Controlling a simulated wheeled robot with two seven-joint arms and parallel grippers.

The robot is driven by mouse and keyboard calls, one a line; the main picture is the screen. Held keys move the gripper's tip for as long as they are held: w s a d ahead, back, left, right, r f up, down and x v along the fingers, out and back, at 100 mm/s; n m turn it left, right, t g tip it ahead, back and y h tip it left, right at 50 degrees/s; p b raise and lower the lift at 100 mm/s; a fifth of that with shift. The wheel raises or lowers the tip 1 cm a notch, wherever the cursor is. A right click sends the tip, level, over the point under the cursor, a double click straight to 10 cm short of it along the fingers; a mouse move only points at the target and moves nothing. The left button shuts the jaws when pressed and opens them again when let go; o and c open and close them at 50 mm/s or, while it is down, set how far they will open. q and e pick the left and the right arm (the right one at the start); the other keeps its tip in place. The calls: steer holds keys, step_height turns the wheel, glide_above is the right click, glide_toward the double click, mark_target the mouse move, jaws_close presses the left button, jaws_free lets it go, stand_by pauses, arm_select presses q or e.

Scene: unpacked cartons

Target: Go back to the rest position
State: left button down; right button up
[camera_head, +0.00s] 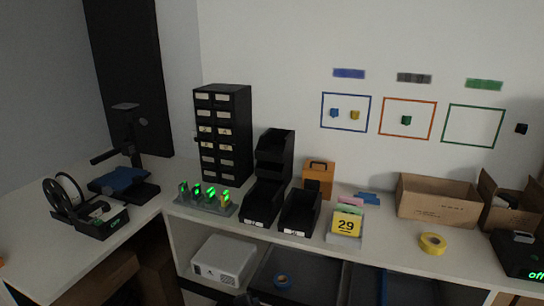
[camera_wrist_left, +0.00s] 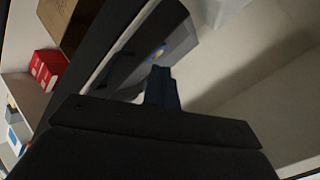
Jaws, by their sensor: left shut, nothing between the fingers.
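My left gripper (camera_wrist_left: 162,86) shows in the left wrist view, its dark fingers together with nothing between them. In the head view only a small dark part of it (camera_head: 246,298) seems to show at the bottom edge, low in front of the shelf under the counter. It touches nothing that I can make out. My right gripper is in neither view.
The white counter (camera_head: 385,240) carries a black drawer cabinet (camera_head: 222,135), black bins (camera_head: 262,203), a yellow 29 sign (camera_head: 346,224), yellow tape (camera_head: 433,243) and cartons (camera_head: 437,201). Below it stands a white box (camera_head: 224,261). A red box (camera_wrist_left: 47,69) shows in the wrist view.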

arm_select(q)
steer(key=s+f+n+g+y, duration=0.15)
steer(key=s+n+g, duration=0.35)
steer(key=s, duration=1.5)
steer(key=s+a+r+n+g+b, duration=0.1)
steer(key=s+a+n, duration=0.3)
steer(key=s, duration=0.8)
steer(key=s+a+r+n+g, duration=0.2)
steer(key=s+a+r+n, duration=0.1)
steer(key=s, duration=1)
steer(key=shift+a+r+n+g+b, duration=0.2)
steer(key=shift+a+n+g+b, duration=0.2)
steer(key=shift+a+n, duration=0.1)
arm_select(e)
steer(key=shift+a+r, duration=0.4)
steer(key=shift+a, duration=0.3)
arm_select(q)
steer(key=shift+d, duration=0.1)
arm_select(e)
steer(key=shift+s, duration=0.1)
arm_select(q)
steer(key=c, duration=2.1)
jaws_free()
